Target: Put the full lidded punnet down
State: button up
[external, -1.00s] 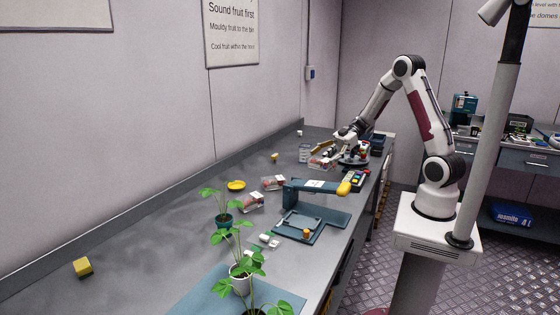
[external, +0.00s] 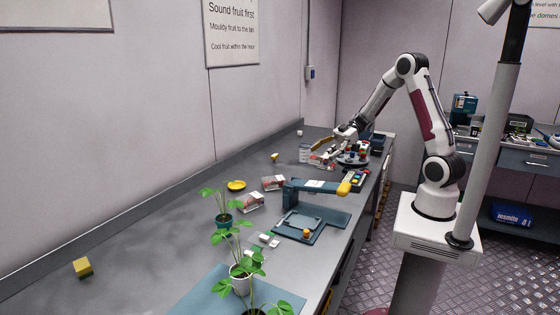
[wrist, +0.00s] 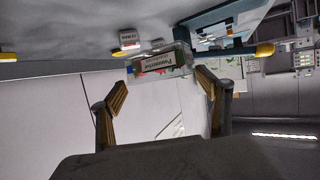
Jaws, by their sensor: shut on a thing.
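The clear lidded punnet (wrist: 160,64), with a printed label, shows in the wrist view between my two fingertips. My gripper (wrist: 163,80) is shut on it, with one finger at each side. In the external view my gripper (external: 328,148) is low over the far part of the grey bench, and the punnet (external: 321,159) is small and partly hidden by the fingers. I cannot tell whether its base touches the bench.
A round dark stand (external: 353,160) with small items is right of my gripper. Potted plants (external: 240,280) stand in front.

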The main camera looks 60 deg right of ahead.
aim_at(314, 154)
jog(key=shift+a, duration=0.65)
jog(key=shift+m+t, duration=0.3)
jog(key=w, duration=0.1)
jog(key=w+a, duration=0.1)
jog(key=w+r, duration=0.1)
jog(key=shift+w+a, duration=0.25)
jog(key=shift+a, duration=0.15)
jog(key=w+d+m+t+h, duration=0.5)
jog(key=w+d+m+h, duration=0.2)
jog(key=w, duration=0.4)
jog(key=shift+w+d+f+t, duration=0.25)
jog(key=shift+d+f+t, duration=0.05)
jog(key=shift+d, duration=0.5)
jog(key=shift+f, duration=0.1)
jog(key=shift+f, duration=3.05)
jog(key=shift+f, duration=1.85)
